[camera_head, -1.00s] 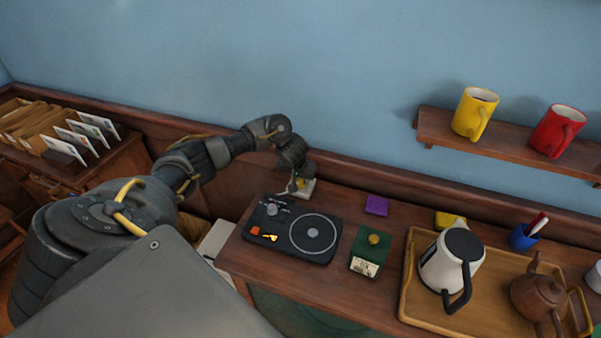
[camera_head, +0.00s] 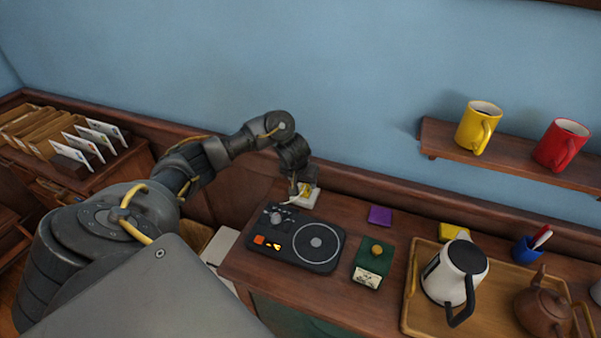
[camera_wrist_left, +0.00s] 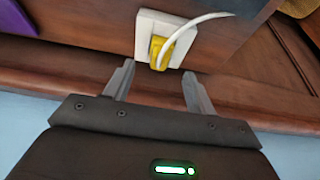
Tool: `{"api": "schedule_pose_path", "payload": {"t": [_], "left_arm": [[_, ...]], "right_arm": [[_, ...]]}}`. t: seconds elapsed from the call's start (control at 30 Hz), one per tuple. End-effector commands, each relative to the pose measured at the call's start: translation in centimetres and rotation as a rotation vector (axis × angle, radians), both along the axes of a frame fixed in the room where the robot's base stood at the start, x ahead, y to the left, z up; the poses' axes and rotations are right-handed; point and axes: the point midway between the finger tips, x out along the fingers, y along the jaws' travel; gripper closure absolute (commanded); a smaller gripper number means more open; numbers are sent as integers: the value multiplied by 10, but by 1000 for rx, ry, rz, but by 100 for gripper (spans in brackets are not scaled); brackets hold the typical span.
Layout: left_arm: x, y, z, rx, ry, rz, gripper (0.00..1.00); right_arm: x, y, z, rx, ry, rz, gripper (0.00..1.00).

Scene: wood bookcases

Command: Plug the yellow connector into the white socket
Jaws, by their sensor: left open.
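The yellow connector (camera_wrist_left: 161,52) sits against the face of the white socket (camera_wrist_left: 190,38) in the left wrist view, with a white cable coming from it. It looks plugged in, but how deep I cannot tell. My left gripper (camera_wrist_left: 158,69) is open, its two fingers on either side of and just short of the connector, not touching it. In the head view the yellow connector (camera_head: 304,189) and the white socket (camera_head: 309,200) are at the back left of the desk, partly hidden by my left gripper (camera_head: 295,190). My right gripper is not in view.
A black turntable device (camera_head: 295,239) lies just in front of the socket. A purple block (camera_head: 380,215), a green box (camera_head: 373,262) and a wooden tray (camera_head: 415,310) with a kettle (camera_head: 453,272) and teapot are to the right. The wall (camera_head: 300,60) stands close behind.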

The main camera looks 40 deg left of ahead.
Motion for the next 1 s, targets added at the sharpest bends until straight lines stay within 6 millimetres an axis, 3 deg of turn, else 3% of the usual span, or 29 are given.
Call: {"api": "schedule_pose_path", "payload": {"t": [0.03, 0.1, 0.3, 1.0], "left_arm": [[-3, -1, 15, 1, -3, -3, 44], [-7, -2, 26, 3, -3, -2, 44], [-17, -5, 47, 3, -1, 0, 44], [-19, -7, 48, 0, 1, 0, 44]], "right_arm": [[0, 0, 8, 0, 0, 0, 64], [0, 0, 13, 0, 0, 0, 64], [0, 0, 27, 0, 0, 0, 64], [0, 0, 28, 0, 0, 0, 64]]}}
